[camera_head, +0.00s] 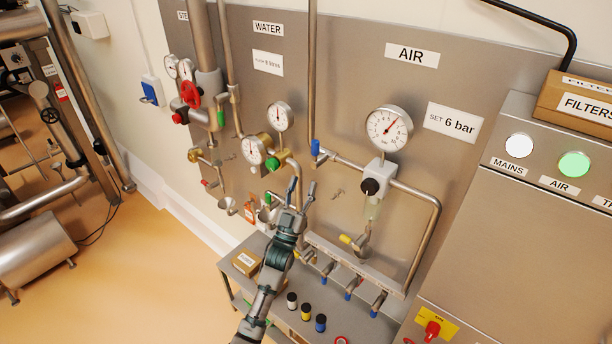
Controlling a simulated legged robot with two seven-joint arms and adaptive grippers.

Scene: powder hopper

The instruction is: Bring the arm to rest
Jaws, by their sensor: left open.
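My left gripper (301,192) is in the middle of the head view, its arm reaching up from the bottom. Its two dark fingers are spread apart and hold nothing. It is in front of the lower part of the grey wall panel (340,90), left of the air regulator. I cannot tell the exact gap between the fingers and the panel. The air regulator has a black knob (370,186) and a round gauge (389,129) above it. My right gripper is not in view.
A low bench carries a cardboard box (246,262) and several small capped bottles (306,312). A manifold with blue-handled valves (352,288) runs right of my arm. A control cabinet (500,230) stands at the right. Open floor (160,275) lies at the left.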

